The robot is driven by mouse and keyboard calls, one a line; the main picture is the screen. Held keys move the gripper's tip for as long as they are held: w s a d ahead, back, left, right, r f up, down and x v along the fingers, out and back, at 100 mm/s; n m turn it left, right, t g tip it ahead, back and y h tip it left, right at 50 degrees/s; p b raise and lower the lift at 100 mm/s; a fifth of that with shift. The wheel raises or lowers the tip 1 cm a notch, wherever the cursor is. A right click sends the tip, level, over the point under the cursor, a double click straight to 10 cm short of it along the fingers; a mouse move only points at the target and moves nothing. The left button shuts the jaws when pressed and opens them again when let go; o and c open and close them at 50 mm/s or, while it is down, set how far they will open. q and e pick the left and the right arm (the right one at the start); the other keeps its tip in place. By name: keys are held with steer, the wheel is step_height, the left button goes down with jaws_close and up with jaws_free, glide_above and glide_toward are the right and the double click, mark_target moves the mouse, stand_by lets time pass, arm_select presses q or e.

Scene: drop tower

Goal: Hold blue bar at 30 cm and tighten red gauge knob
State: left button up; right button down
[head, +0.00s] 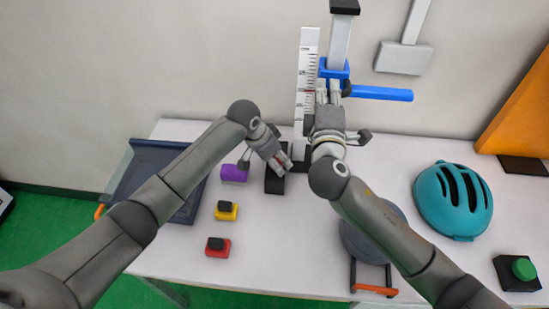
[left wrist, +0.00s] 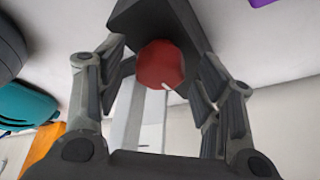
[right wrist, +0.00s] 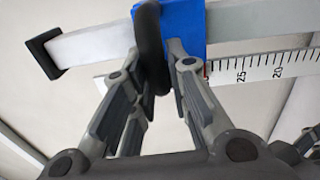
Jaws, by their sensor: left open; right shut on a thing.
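The blue bar (head: 382,93) sticks out to the right from a blue carriage (head: 336,70) on the grey upright post. The right wrist view shows the blue carriage (right wrist: 184,22) with a dark rounded grip (right wrist: 151,45) between my fingers. My right gripper (head: 333,92) is shut on this grip. The white scale (head: 306,75) stands beside the post; the carriage edge lies past its 25 mark, and the exact reading is hidden. My left gripper (head: 284,164) is open near the post's dark base. In the left wrist view, the red knob (left wrist: 161,65) sits between its spread fingers.
Purple (head: 234,173), yellow (head: 227,211) and red (head: 217,247) blocks stand left on the white table. A blue-grey tray (head: 150,165) is at the left edge. A teal helmet (head: 458,200) and green button (head: 523,270) are right. A round grey weight (head: 361,246) lies under my right arm.

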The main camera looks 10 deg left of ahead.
arm_select(q)
steer(key=c, duration=1)
steer(key=m+g, duration=0.1)
steer(key=m, duration=0.2)
steer(key=shift+w+a+m+h, duration=0.1)
steer(key=shift+w+m+h, duration=0.05)
steer(key=shift+m+h, duration=0.25)
steer(key=m+g, duration=0.1)
steer(key=m, duration=0.1)
steer(key=m+g, duration=0.1)
steer(key=m, duration=0.1)
steer(key=shift+w+m+h, duration=0.1)
steer(key=shift+m+h, duration=0.2)
steer(key=m, duration=0.2)
steer(key=m+g, duration=0.1)
steer(key=m, duration=0.1)
steer(key=shift+w+g, duration=0.1)
steer(key=shift+g, duration=0.2)
steer(key=shift+w+m+g+y, duration=0.15)
steer(key=shift+m+g+y, duration=0.25)
steer(key=shift+m, duration=1.4)
